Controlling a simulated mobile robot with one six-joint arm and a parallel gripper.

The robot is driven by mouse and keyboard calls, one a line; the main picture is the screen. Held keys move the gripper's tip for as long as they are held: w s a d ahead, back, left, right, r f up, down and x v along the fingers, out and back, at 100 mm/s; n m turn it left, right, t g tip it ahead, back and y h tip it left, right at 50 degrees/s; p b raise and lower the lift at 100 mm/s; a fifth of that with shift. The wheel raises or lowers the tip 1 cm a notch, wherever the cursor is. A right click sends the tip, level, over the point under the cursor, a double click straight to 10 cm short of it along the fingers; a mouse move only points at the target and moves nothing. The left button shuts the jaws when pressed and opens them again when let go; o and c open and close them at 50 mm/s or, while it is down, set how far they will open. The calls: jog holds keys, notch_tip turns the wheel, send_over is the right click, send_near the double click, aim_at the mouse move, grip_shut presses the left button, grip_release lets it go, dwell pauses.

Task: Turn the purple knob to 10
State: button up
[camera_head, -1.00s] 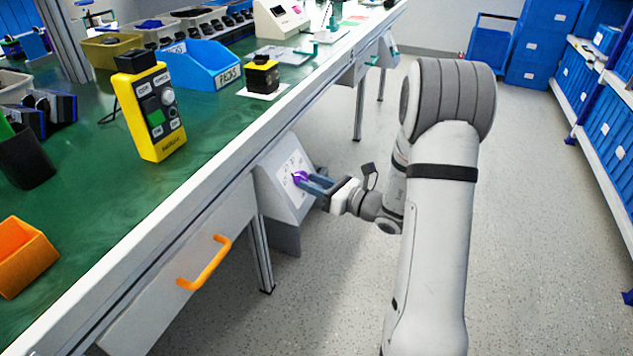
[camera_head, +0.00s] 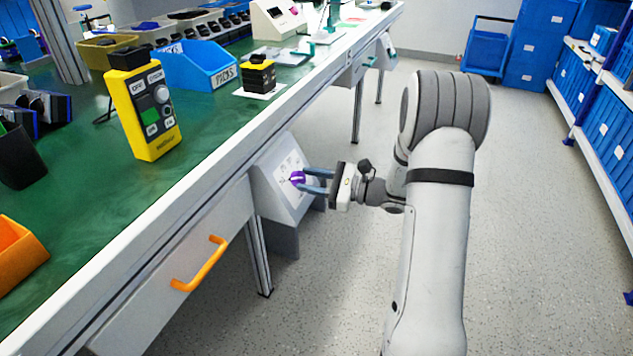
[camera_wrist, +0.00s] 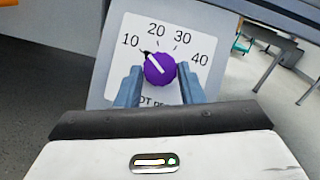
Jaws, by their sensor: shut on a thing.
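The purple knob (camera_wrist: 159,70) sits on a white dial plate in the wrist view, marked 10, 20, 30 and 40. Its white pointer line slants to the upper left, toward the dark tick beside the 10 (camera_wrist: 131,40). My gripper (camera_wrist: 159,72) has one finger at each side of the knob and is shut on it. In the head view the knob (camera_head: 297,178) is partly covered by my gripper (camera_head: 306,180), which reaches in from the right. The grey switch box (camera_head: 275,195) carries the dial on its slanted face below the bench edge.
The green bench (camera_head: 95,215) runs along the left, holding a yellow control box (camera_head: 143,115) and a blue bin (camera_head: 195,65). A drawer with an orange handle (camera_head: 202,265) is left of the switch box. The floor to the right is open up to the shelves.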

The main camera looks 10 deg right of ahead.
jog(key=shift+a+n+g, duration=0.1)
jog(key=shift+n+g, duration=0.4)
jog(key=shift+n, duration=0.3)
jog(key=shift+f, duration=0.1)
jog(key=o, duration=1)
jog(key=p+v, duration=0.2)
jog(key=v, duration=0.5)
jog(key=shift+d+p, duration=0.3)
jog(key=shift+d, duration=0.1)
jog(key=shift+s, duration=0.1)
